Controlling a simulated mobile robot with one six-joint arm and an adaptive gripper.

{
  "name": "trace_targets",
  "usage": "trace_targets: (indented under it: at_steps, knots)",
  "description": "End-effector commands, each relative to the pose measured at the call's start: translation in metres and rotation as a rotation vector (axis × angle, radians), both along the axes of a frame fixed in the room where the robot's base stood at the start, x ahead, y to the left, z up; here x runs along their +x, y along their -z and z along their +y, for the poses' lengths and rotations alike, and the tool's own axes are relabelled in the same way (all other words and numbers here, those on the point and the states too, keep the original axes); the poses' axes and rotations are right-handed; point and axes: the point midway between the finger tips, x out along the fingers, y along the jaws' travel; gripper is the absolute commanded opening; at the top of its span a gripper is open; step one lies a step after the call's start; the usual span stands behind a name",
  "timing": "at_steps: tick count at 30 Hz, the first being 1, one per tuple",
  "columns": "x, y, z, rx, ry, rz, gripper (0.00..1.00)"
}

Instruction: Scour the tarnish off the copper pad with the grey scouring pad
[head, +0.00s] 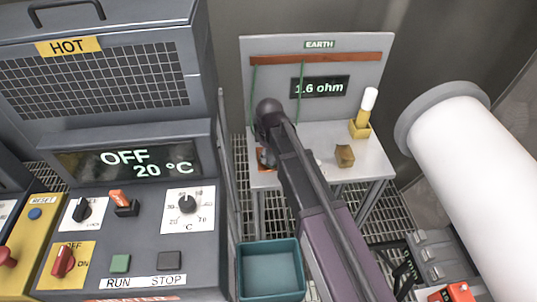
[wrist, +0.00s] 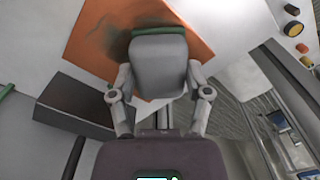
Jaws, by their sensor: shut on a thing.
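The copper pad (wrist: 188,22) is an orange plate on the pale bench, with a dark, smudged tarnish patch (wrist: 118,40) on its left part in the wrist view. In the head view only a small orange bit of the pad (head: 262,154) shows beside my arm. My gripper (wrist: 160,84) is shut on the grey scouring pad (wrist: 160,62), a grey block with a green strip along its far edge. The block overlaps the copper pad near the tarnish in the wrist view. I cannot tell whether they touch. My arm mostly hides the gripper in the head view.
The bench (head: 377,166) has a back panel marked EARTH, reading 1.6 ohm (head: 320,87). A brown block (head: 344,156) and a yellow holder (head: 360,128) with a white-topped item stand at right. A teal bin (head: 270,243) is below; a white pipe (head: 465,150) is right.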

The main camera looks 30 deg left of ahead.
Motion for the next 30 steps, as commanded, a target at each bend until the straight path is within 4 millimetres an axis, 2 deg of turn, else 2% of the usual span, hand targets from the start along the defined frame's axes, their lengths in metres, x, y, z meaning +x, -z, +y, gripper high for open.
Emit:
trace_targets:
  at_steps: [8, 21, 30]
  knots:
    - [0.004, 0.001, -0.006, 0.000, 0.002, 0.000, 0.25]
    - [0.018, 0.003, -0.028, 0.000, 0.001, 0.000, 0.25]
    - [0.019, 0.003, -0.030, -0.001, 0.000, -0.001, 0.25]
